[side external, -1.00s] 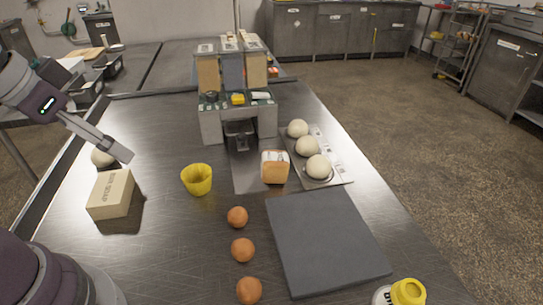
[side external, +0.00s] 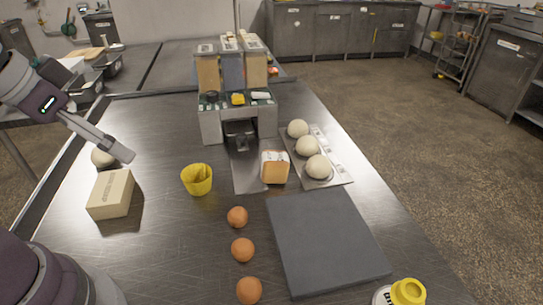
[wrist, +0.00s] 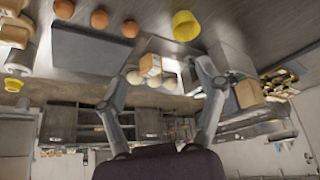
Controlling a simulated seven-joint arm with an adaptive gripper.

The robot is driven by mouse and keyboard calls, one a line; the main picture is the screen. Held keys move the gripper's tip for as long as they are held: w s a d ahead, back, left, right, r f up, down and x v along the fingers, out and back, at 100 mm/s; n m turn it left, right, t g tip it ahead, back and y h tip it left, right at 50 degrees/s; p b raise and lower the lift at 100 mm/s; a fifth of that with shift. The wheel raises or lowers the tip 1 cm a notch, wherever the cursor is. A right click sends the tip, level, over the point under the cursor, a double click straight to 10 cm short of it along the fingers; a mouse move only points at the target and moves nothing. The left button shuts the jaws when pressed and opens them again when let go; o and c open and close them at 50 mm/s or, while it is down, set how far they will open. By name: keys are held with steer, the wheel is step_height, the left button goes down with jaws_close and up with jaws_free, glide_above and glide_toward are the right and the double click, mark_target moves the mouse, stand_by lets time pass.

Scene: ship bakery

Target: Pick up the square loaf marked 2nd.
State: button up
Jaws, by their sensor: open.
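A square loaf (side external: 274,168) with orange-brown crust stands upright near the middle of the steel table, on or beside the grey strip before the dispenser stand. Its pale face has a marking too small to read. It also shows in the wrist view (wrist: 150,64), between and beyond the two fingers. My gripper (side external: 122,152) is at the left, raised and well apart from the loaf. In the wrist view my gripper (wrist: 162,72) has its fingers spread, with nothing between them.
Several dough balls (side external: 308,146) lie on a tray right of the loaf. A dark slab (side external: 326,243) lies in front. The dispenser stand (side external: 210,127) rises behind the loaf.

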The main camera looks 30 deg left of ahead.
steer(key=o, duration=0.3)
steer(key=m+g+h, duration=0.1)
steer(key=m+h, duration=0.2)
steer(key=m, duration=0.5)
glide_above(273, 157)
steer(key=s+a, duration=0.2)
steer(key=s, duration=0.3)
step_height(273, 157, down, 7)
steer(key=shift+m+h, duration=0.5)
steer(key=shift+h, duration=0.1)
steer(key=x, duration=0.5)
steer(key=a+x, duration=0.1)
steer(key=x, duration=0.2)
steer(key=shift+w+d+f, duration=0.15)
steer(key=shift+w+f, duration=0.25)
steer(key=x, duration=0.4)
steer(key=shift+a+f, duration=0.2)
steer(key=shift+a, duration=0.2)
steer(key=shift+x, duration=0.75)
